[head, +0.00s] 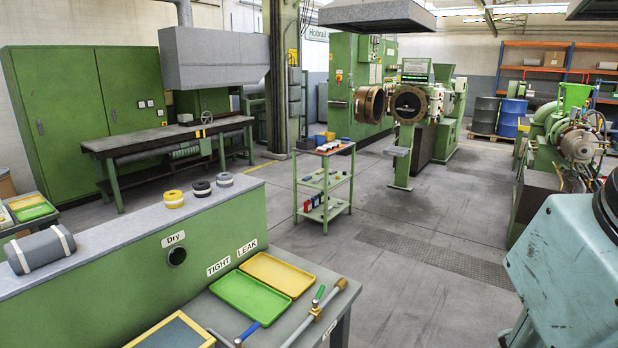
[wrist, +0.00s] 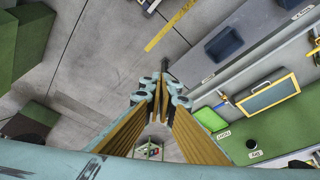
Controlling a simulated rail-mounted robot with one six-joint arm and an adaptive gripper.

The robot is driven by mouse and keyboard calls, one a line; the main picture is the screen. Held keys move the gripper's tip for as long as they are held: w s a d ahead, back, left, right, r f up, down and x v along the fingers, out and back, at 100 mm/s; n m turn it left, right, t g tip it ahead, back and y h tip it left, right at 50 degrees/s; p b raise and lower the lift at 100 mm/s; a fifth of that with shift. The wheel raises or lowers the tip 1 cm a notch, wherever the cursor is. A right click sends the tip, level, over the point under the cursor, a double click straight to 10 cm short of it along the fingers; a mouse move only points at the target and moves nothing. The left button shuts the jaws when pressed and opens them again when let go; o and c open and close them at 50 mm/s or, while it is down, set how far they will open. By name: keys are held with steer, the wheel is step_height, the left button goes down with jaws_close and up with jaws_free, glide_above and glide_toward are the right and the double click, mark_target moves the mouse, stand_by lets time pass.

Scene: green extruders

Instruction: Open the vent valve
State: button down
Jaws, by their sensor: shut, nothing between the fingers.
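No label shows which one is the vent valve. In the wrist view, my gripper (wrist: 159,90) is shut and empty, high above the floor, with the bench to its right. It is not in the head view.
A yellow tray (head: 278,272) and a green tray (head: 238,300) lie beside the TIGHT and LEAK labels. A yellow-framed dark panel (wrist: 268,95) is on the bench. A green shelf cart (head: 326,185) stands beyond. The grey floor (head: 400,270) between is clear.

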steer(key=c, duration=2.8)
jaws_free()
steer(key=shift+w+r, duration=0.1)
steer(key=shift+w, duration=0.05)
steer(key=shift+o, duration=0.4)
steer(key=shift+w+a+r, duration=0.15)
steer(key=shift+w+r, duration=0.05)
steer(key=shift+w, duration=0.35)
steer(key=w+a+m+g+y+p, duration=0.1)
steer(key=w+a+p, duration=0.2)
steer(key=w, duration=1.1)
steer(key=w+a+m+g+p, duration=0.1)
steer(key=w+a+p, duration=0.2)
steer(key=w, duration=1.1)
steer(key=w+a+f+m+p, duration=0.1)
steer(key=w+a+f, duration=0.3)
steer(key=w+f, duration=0.7)
steer(key=w+a+f+m+g+y+p, duration=0.1)
steer(key=w+a+f+p, duration=0.3)
steer(key=w+f, duration=0.7)
steer(key=shift+w+f, duration=0.2)
steer(key=shift+w, duration=1)
steer(key=shift+a+f, duration=0.1)
steer(key=shift+f, duration=0.05)
